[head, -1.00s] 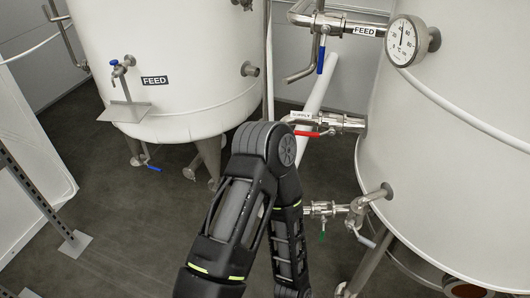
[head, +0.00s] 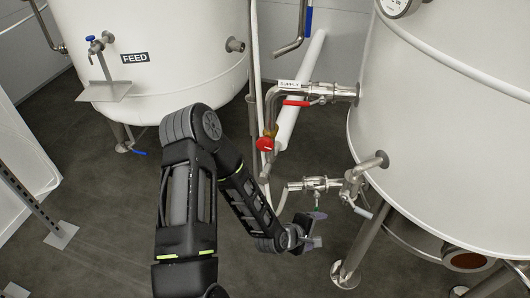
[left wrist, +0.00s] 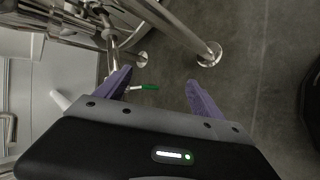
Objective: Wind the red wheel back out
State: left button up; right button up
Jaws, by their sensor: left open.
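The red wheel (head: 264,143) is a small round handwheel on the pipe below the SUPPLY valve, near the middle of the head view. My left forearm passes just left of and below it. My left gripper (head: 316,226) is below and to the right of the wheel, apart from it, beside the lower valve. In the left wrist view the two purple fingers of the left gripper (left wrist: 158,88) stand apart with nothing between them but floor and a green handle beyond. I cannot make out the red wheel in that view. My right gripper is out of view.
The SUPPLY valve has a red lever (head: 298,103). A lower valve (head: 315,184) with a green handle (left wrist: 149,87) is close to my left gripper. The white right tank (head: 450,130) and the FEED tank (head: 190,80) flank the pipes. Open floor lies in front.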

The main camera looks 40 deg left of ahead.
pick_arm(q)
jog(key=w+a+r+n+t+y+b, duration=0.1)
jog(key=w+a+n+t+y+b, duration=0.15)
jog(key=a+n, duration=0.3)
jog(key=w+a+r+n+t+y+b, duration=0.1)
jog(key=w+a+n+t, duration=0.1)
jog(key=w+a+n, duration=0.35)
jog(key=n+t+y+b, duration=0.25)
jog(key=n+y, duration=0.25)
jog(key=n, duration=0.4)
send_near(264, 146)
jog(key=x, duration=0.3)
jog(key=shift+w+a+t, duration=0.1)
jog(key=shift+t, duration=0.2)
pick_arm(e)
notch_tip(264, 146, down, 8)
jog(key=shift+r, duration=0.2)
pick_arm(q)
jog(key=shift+x, duration=3.9)
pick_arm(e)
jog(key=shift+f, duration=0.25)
pick_arm(q)
jog(key=shift+c, duration=0.4)
jog(key=c, duration=1.2)
jog(key=shift+c, duration=0.2)
jog(key=shift+m+b, duration=0.4)
jog(key=shift+b, duration=0.05)
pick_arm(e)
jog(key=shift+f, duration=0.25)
